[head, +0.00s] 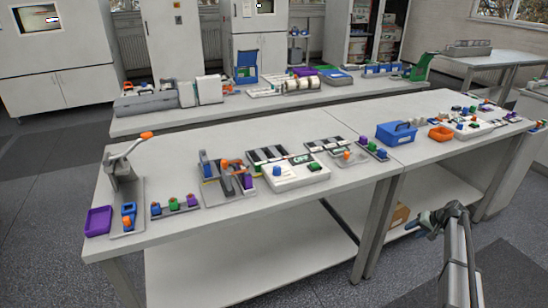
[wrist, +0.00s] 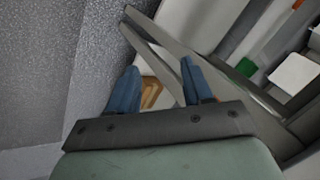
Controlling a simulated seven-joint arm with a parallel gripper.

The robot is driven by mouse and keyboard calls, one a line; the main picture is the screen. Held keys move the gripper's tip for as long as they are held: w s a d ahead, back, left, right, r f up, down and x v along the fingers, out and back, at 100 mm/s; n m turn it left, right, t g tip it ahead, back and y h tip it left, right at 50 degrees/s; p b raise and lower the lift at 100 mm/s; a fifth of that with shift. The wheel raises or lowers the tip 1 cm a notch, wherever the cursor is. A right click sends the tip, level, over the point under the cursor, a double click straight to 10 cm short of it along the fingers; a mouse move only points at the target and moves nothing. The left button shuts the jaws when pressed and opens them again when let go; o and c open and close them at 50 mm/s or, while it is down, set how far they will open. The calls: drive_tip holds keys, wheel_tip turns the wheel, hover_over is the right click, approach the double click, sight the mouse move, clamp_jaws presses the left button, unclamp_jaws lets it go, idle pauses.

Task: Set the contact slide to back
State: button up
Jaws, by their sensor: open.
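My gripper (head: 418,220) is at the right of the head view, in front of the long table and below its top. In the wrist view its two blue fingers (wrist: 158,75) are apart with nothing between them. I cannot tell for sure which part is the contact slide. Candidates on the near table are a grey fixture with an orange-topped piece (head: 347,155) and a grey bracketed fixture with blue, orange and purple parts (head: 226,176). Both stand well away from my gripper. The slide's position is too small to read.
A white device with a blue button (head: 296,172) stands mid-table. A lever press (head: 123,170) and a purple tray (head: 98,221) are at the left end. The table's front edge and legs are near my gripper.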

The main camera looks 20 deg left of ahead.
drive_tip(key=w+a+r+y, duration=0.1)
drive_tip(key=w+a+r, duration=0.1)
drive_tip(key=w+r, duration=0.65)
drive_tip(key=w+a+r, duration=0.2)
drive_tip(key=w+r, duration=0.4)
drive_tip(key=r, duration=0.5)
drive_tip(key=w+a+r, duration=0.4)
drive_tip(key=a+r, duration=0.2)
drive_tip(key=r, duration=0.4)
drive_tip(key=s+a+r+g, duration=0.1)
drive_tip(key=s+a+r, duration=0.15)
drive_tip(key=a, duration=0.65)
drive_tip(key=s+a+r, duration=0.2)
drive_tip(key=s+a, duration=0.2)
drive_tip(key=a, duration=0.5)
wheel_tip(320, 180, up, 11)
drive_tip(key=g+h, duration=0.2)
drive_tip(key=h, duration=0.4)
hover_over(224, 161)
drive_tip(key=shift+n, duration=0.4)
wheel_tip(224, 161, down, 13)
drive_tip(key=shift+w+a+r, duration=0.1)
drive_tip(key=shift+c, duration=0.4)
